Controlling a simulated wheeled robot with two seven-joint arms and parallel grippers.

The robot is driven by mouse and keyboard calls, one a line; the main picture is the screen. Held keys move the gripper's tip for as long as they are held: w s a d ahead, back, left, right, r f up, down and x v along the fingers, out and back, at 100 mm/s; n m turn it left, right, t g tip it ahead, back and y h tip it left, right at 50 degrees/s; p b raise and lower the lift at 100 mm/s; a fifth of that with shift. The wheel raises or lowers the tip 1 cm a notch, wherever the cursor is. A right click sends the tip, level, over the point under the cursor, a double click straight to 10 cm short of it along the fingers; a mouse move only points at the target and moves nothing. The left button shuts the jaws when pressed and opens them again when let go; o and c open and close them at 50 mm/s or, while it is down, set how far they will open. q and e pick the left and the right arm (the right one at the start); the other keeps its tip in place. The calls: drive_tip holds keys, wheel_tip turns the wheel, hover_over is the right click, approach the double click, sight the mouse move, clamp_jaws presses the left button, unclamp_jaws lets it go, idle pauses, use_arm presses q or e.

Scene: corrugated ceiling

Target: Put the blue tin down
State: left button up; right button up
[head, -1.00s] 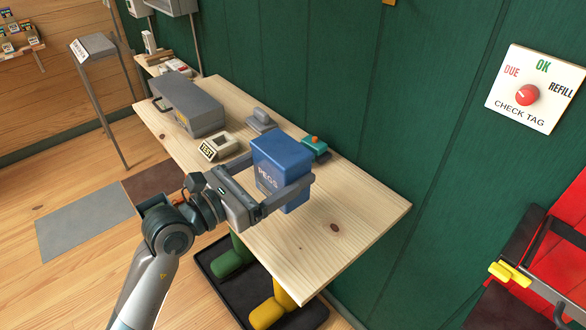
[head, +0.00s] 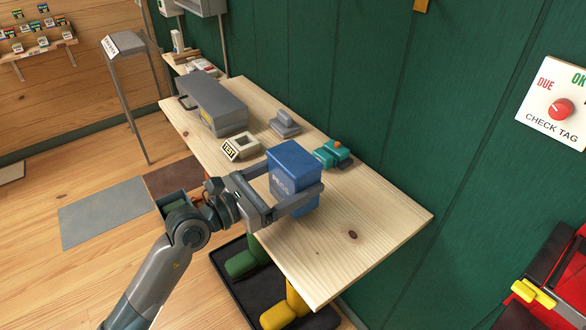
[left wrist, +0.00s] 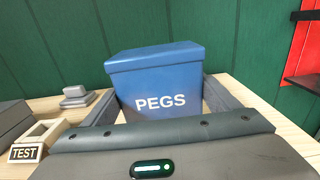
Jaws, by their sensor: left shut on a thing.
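The blue tin (head: 292,166), lettered PEGS, is upright between the fingers of my left gripper (head: 296,194). The gripper is shut on it, with a finger along each side. In the left wrist view the tin (left wrist: 155,82) stands straight ahead, its lid and lettered front showing. The tin is at the wooden table (head: 378,226), over its near right part. The gripper hides the tin's lower front, and I cannot tell whether its base touches the tabletop. My right gripper is not in view.
On the table are a grey toolbox (head: 212,104), a TEST block (head: 240,147), a grey weight-like object (head: 285,123) and a teal device with an orange knob (head: 332,153). The table's right end is bare. A green wall (head: 400,110) runs behind. Boots stand in a tray below.

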use_arm(q)
drive_tip(key=shift+f, duration=0.8)
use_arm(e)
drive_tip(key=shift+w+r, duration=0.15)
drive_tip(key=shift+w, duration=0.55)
